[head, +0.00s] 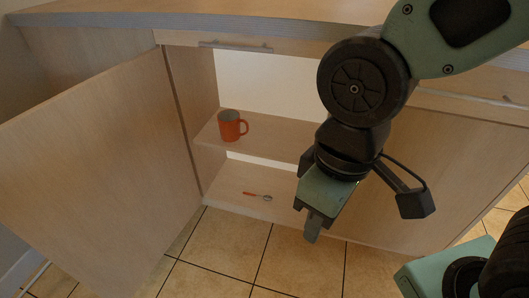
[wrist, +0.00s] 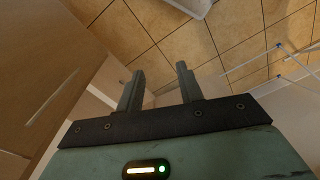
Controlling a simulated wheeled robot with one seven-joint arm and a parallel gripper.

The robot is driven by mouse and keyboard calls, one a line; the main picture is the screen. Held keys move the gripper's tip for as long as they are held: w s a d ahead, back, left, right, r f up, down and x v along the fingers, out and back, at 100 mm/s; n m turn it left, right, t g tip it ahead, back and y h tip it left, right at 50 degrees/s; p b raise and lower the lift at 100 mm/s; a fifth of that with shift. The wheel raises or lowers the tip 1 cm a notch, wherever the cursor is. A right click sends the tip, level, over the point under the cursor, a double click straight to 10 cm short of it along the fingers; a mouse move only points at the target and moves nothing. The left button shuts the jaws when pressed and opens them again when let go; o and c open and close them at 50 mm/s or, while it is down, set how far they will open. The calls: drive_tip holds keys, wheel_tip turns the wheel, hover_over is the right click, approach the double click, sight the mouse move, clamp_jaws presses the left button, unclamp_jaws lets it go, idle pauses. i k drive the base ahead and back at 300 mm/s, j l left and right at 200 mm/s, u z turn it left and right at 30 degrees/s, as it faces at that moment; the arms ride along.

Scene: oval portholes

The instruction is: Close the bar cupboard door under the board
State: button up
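The cupboard door (head: 95,185) is a light wood panel, swung wide open to the left on its hinge side. The open cupboard shows a shelf (head: 275,137) and a floor (head: 225,189) inside. My gripper (head: 312,228) is in front of the right part of the opening, pointing down, well to the right of the door and apart from it. In the wrist view my gripper's two fingers (wrist: 160,85) stand apart with nothing between them. The board above is the long counter top (head: 180,22).
An orange mug (head: 229,126) stands on the shelf, and a red-handled spoon (head: 257,196) lies on the cupboard floor. A drawer front with a bar handle (head: 235,46) is above the opening. Tiled floor (head: 225,245) is clear before the cupboard. A white rack (wrist: 275,62) shows in the wrist view.

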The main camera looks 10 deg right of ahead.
sight(98, 177)
drive_tip(key=u, duration=0.9)
drive_tip(key=i+u, duration=0.15)
drive_tip(key=u, duration=0.2)
drive_tip(key=i+u, duration=0.15)
drive_tip(key=u, duration=0.2)
drive_tip(key=i+u, duration=0.15)
drive_tip(key=u, duration=0.2)
